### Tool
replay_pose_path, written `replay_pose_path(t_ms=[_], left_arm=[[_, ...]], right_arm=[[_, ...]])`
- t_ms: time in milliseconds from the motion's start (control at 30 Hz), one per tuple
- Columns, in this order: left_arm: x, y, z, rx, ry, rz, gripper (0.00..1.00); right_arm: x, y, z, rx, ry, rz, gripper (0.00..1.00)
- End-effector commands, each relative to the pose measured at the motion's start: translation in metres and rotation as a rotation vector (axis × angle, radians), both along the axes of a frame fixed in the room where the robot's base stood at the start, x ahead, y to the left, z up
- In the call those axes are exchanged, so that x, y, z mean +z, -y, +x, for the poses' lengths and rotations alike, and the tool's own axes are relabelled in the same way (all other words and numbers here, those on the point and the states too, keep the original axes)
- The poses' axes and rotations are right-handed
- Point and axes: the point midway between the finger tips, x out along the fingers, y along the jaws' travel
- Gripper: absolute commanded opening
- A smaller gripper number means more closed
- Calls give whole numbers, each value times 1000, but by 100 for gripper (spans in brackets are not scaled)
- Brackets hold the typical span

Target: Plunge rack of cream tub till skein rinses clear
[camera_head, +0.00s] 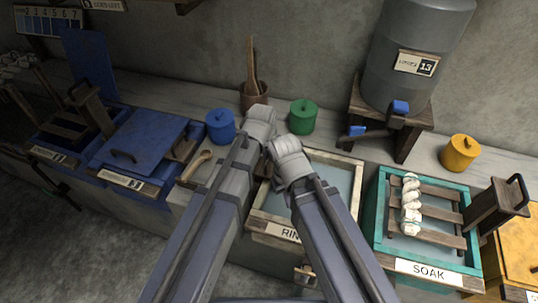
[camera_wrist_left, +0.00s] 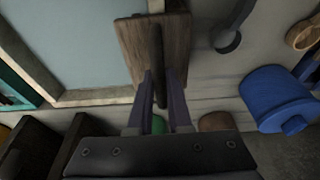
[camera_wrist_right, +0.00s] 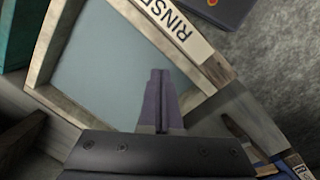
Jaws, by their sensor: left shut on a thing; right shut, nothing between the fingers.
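The cream tub (camera_head: 357,190), labelled RINSE, holds grey-blue water and stands left of the teal SOAK tub (camera_head: 376,215). In the left wrist view a wooden board (camera_wrist_left: 134,48) with a dark handle (camera_wrist_left: 157,55) stands at the cream tub's edge. My left gripper (camera_wrist_left: 161,78) is shut on that handle. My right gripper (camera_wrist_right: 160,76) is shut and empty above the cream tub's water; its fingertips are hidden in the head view. A white twisted skein (camera_head: 411,205) lies on the slatted rack of the SOAK tub. I see no skein or slats in the cream tub's visible water.
Blue (camera_head: 220,126), green (camera_head: 303,116) and yellow (camera_head: 460,153) lidded pots stand along the back. A grey barrel (camera_head: 415,45) on a wooden stand has a blue tap. Blue lidded vats (camera_head: 140,145) are at left; a wooden handled board (camera_head: 492,210) stands right of the SOAK tub.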

Motion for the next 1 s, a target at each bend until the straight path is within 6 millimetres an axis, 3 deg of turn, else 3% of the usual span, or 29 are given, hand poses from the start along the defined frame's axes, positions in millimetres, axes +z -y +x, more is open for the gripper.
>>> replay_pose_path(t_ms=[33, 500, 1000], left_arm=[[-10, 0, -1, 0, -1, 0, 0], [-53, 0, -1, 0, -2, 1, 0], [-52, 0, -1, 0, -3, 1, 0]], right_arm=[[-10, 0, 0, 0, 0, 0, 0], [-53, 0, 0, 1, 0, 0, 0], [-52, 0, 0, 1, 0, 0, 0]])
